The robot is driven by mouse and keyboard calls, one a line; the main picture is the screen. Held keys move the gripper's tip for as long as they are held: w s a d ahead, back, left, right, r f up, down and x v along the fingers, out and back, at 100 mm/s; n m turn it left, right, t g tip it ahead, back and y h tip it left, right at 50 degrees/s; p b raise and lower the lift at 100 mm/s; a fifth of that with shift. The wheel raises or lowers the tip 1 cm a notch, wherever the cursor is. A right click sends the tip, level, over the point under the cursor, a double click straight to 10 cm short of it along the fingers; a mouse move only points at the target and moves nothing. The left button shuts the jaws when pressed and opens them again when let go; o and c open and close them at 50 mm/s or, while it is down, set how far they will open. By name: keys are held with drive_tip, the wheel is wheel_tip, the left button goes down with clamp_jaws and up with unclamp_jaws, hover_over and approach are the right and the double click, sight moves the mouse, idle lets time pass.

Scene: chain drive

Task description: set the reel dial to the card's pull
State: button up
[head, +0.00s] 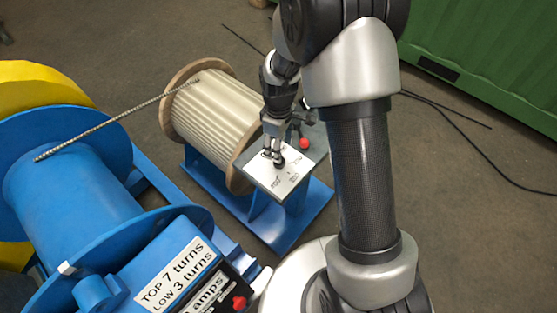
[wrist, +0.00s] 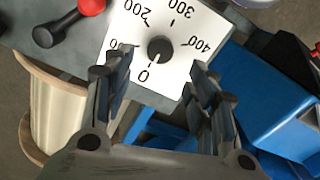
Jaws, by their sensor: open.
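The reel dial (wrist: 178,22) is a white plate marked 0, 200, 300 and 400, with another mark partly hidden by my left finger. Its black round knob (wrist: 159,49) has a white pointer line that points toward the 0. In the head view the dial plate (head: 290,178) sits on a stand beside the wooden reel (head: 210,115), and the knob (head: 279,164) shows just below my fingers. My gripper (head: 273,142) is open above the dial; in the wrist view its fingers (wrist: 152,85) stand apart on either side, short of the knob. I see no card giving a pull.
A red-tipped black lever (wrist: 70,20) is beside the dial; its red knob (head: 304,143) shows right of my gripper. A blue winch drum (head: 65,190) stands left, with a rope (head: 120,117) running to the reel. A label (head: 178,275) reads "TOP 7 turns, LOW 3 turns".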

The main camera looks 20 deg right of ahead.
wheel_tip(320, 180, down, 8)
drive_tip(key=shift+r+b, duration=0.15)
drive_tip(key=shift+b, duration=0.8)
drive_tip(key=shift+c, duration=0.2)
drive_tip(key=c, duration=1)
drive_tip(key=shift+m, duration=0.4)
drive_tip(key=m+p, duration=0.1)
drive_tip(key=m, duration=1)
drive_tip(key=shift+d, duration=0.1)
